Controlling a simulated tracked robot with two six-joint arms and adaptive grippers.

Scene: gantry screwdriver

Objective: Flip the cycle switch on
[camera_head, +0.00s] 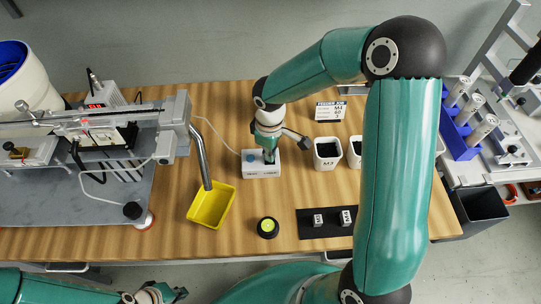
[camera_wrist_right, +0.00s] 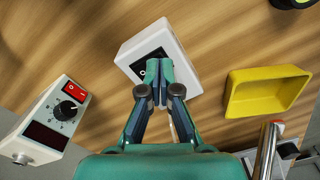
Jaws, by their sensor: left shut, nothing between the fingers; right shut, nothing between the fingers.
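In the right wrist view the same white box (camera_wrist_right: 184,68) shows a black panel with a white mark, partly covered by my fingers. I take this box to hold the cycle switch. My right gripper (camera_head: 270,157) is shut and points down at the box; its fingertips (camera_wrist_right: 159,74) overlap the panel, and I cannot tell whether they touch. My left gripper (camera_head: 178,294) is shut and empty at the bottom, off the table's front edge.
A yellow tray (camera_head: 211,207) lies left of the box. A control unit with a red switch (camera_wrist_right: 73,92) and a knob stands left in the wrist view. White bins (camera_head: 327,153), a black mat (camera_head: 325,230) and a yellow-green round button (camera_head: 267,226) stand nearby.

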